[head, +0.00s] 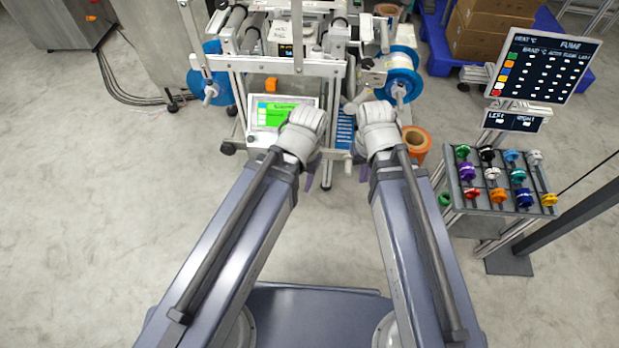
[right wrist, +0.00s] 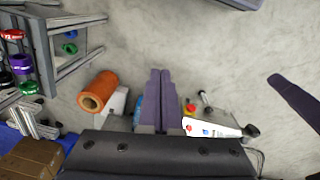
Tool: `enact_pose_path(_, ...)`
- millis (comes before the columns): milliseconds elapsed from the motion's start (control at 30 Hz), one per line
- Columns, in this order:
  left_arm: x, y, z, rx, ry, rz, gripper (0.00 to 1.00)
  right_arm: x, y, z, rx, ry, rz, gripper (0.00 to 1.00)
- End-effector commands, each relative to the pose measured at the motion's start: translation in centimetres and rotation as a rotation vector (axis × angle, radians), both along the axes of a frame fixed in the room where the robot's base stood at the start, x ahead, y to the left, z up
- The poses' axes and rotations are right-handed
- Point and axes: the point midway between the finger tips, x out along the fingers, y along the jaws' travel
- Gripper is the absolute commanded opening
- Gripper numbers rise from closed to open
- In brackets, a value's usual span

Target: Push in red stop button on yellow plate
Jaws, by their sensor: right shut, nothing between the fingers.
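The machine with a green screen (head: 276,111) and blue reels (head: 402,72) stands ahead. An orange roll (head: 416,141) is right of my right wrist. A rack of coloured spools (head: 497,190) and a dark board (head: 546,66) stand right.

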Motion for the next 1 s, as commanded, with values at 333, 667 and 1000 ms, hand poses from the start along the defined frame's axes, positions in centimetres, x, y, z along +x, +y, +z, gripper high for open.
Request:
enact_pose_path(333,0.0,0.1,-10.6,0.003,-0.001,-0.002,0.50,2.0,-2.0,-10.6,0.046,-0.053,-0.003,0.00)
enact_pose_path(667,0.1,0.1,-18.6,0.005,-0.003,-0.003,0.50,5.5,1.1,-17.8,0.122,-0.240,0.373,0.00)
enact_pose_path(1000,0.1,0.1,-18.9,0.006,-0.003,-0.003,0.50,8.2,9.4,-15.7,0.097,-0.535,1.013,0.00)
